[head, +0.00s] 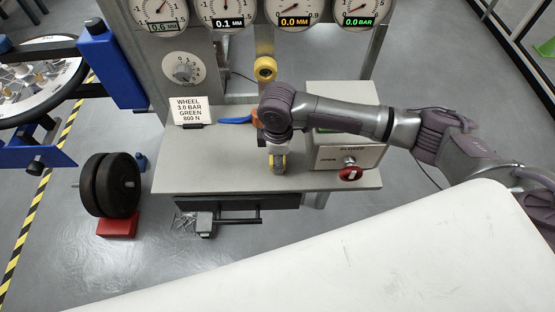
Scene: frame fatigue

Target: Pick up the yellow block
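My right arm reaches in from the right, over the grey bench. Its gripper (278,168) points down near the bench top, left of the control box. Small yellow patches show at the gripper's fingers; I cannot tell whether they are the yellow block or part of the gripper, nor whether the fingers are open or shut. A yellow piece with a round end (265,68) stands upright at the back of the bench, behind my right wrist. No other yellow block is clear. My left gripper is not in view.
The control box (345,152) has a red knob (350,174). A sign card (188,110) and a blue item (236,120) are at the back of the bench (215,168). Gauges (227,12) hang above. The bench's front left is clear.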

